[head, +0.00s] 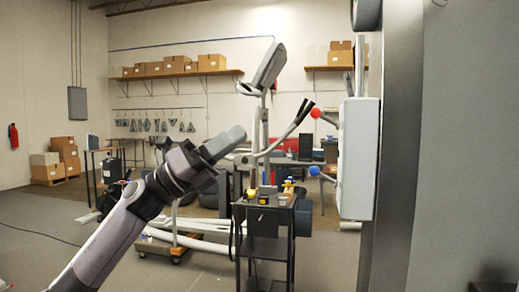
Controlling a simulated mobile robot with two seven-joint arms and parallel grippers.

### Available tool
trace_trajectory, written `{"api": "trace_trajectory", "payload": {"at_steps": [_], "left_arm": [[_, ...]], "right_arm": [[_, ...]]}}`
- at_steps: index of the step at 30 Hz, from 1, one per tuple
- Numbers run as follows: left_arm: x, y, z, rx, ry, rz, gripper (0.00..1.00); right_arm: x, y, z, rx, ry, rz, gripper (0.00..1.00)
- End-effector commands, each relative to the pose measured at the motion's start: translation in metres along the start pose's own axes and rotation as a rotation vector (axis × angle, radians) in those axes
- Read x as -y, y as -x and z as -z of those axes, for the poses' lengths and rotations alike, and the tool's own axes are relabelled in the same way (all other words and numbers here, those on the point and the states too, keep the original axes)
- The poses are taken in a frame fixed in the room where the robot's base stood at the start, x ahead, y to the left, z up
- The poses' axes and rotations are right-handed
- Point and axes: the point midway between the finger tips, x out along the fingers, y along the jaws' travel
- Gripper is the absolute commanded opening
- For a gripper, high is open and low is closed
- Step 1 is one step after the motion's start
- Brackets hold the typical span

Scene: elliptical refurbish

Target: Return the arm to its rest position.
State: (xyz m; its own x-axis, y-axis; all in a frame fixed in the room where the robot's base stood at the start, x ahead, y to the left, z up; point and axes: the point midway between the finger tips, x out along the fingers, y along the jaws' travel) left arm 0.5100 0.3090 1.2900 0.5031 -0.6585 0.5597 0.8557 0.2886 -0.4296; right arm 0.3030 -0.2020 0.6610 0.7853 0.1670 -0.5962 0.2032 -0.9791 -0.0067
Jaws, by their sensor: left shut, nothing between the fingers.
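My left arm reaches up from the lower left in the head view. Its gripper (230,142) is shut and empty, raised in front of the room at about mid-height. It overlaps the elliptical machine (262,125) in the picture and appears to be nearer to me, touching nothing that I can see. My right gripper is not in view.
A dark cart (266,246) with small tools on top stands in the middle. Cartons (212,62) sit on wall shelves. Floor at the left is mostly clear.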

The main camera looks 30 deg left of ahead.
Motion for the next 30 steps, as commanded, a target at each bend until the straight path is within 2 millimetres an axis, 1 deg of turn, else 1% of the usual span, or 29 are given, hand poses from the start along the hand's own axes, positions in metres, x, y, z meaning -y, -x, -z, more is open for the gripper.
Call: {"api": "trace_trajectory", "payload": {"at_steps": [1, 6, 23, 26, 29, 30], "left_arm": [[0.000, 0.006, -0.002, -0.001, 0.000, -0.002, 0.00], [0.004, 0.013, -0.009, -0.002, 0.000, 0.000, 0.00], [0.004, 0.013, -0.009, 0.000, 0.002, 0.000, 0.00], [-0.002, 0.014, -0.003, 0.006, 0.037, -0.008, 0.00], [-0.020, 0.018, 0.015, 0.034, 0.147, -0.033, 0.00], [-0.031, 0.021, 0.027, 0.053, 0.213, -0.051, 0.00]], "right_arm": [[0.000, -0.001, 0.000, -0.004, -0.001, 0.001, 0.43], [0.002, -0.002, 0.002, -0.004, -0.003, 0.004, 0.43], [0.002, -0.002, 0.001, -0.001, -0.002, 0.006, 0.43], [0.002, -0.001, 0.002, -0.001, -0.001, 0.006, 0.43], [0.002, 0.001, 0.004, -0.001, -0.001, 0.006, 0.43], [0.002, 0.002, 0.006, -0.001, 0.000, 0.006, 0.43]]}}
